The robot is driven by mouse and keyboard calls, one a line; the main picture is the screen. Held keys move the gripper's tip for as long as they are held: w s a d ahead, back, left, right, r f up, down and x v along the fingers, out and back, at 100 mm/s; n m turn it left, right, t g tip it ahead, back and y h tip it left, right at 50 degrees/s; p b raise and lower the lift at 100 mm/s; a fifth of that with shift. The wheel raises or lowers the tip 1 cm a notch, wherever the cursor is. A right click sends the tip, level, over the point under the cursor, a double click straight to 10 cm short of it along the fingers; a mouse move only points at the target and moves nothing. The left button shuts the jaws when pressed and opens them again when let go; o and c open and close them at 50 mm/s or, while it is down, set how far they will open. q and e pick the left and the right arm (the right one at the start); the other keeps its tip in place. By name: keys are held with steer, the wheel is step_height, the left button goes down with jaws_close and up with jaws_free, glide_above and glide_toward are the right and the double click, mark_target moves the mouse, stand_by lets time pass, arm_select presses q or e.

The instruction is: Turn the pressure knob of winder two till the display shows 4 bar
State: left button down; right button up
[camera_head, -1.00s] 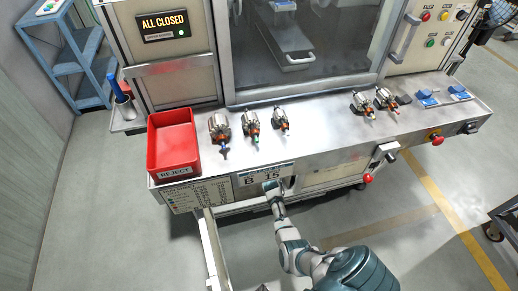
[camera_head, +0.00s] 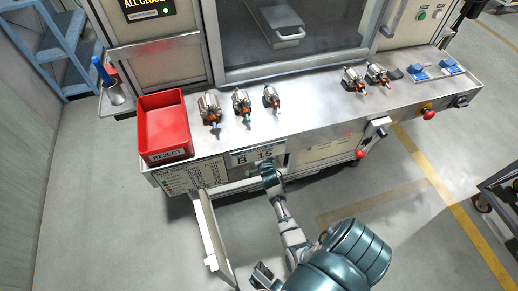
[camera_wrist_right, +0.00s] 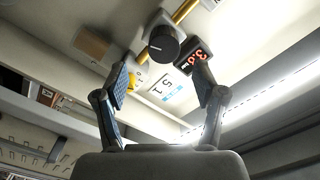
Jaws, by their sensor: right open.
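In the right wrist view the black round pressure knob (camera_wrist_right: 163,44) sits on a yellow pipe, with a pale pointer mark on its face. Beside it on the right a small black display (camera_wrist_right: 187,62) shows red digits that look like 3.0. My right gripper (camera_wrist_right: 162,72) is open, its two fingers spread either side below the knob, not visibly touching it. In the head view my right gripper (camera_head: 268,172) is at the machine's front, just below the B 15 label (camera_head: 258,157); the knob is hidden there.
A panel door (camera_head: 212,238) hangs open left of my right arm. On the bench (camera_head: 320,115) stand a red REJECT bin (camera_head: 164,128) and several armatures (camera_head: 241,103). A red button (camera_head: 429,115) is at the right front.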

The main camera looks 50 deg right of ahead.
steer(key=v, duration=0.4)
steer(key=shift+s+a, duration=0.15)
arm_select(q)
steer(key=shift+w+f, duration=0.1)
arm_select(e)
steer(key=shift+f, duration=0.1)
steer(key=s+a+n+b, duration=0.2)
steer(key=s+n, duration=0.2)
steer(key=n, duration=0.3)
steer(key=shift+n, duration=0.7)
steer(key=b+x, duration=0.4)
steer(key=x, duration=1.2)
steer(key=shift+w, duration=0.15)
arm_select(q)
steer(key=w+d+r+t+h, duration=0.1)
steer(key=w+r+t, duration=0.1)
steer(key=r+t, duration=0.4)
steer(key=w+d+r+t+h, duration=0.2)
steer(key=w+r+t, duration=0.1)
steer(key=r+t, duration=0.3)
step_height(320, 180, up, 2)
steer(key=shift+w+d, duration=0.25)
arm_select(e)
steer(key=shift+w+d+r, duration=0.1)
steer(key=shift+w+r, duration=0.15)
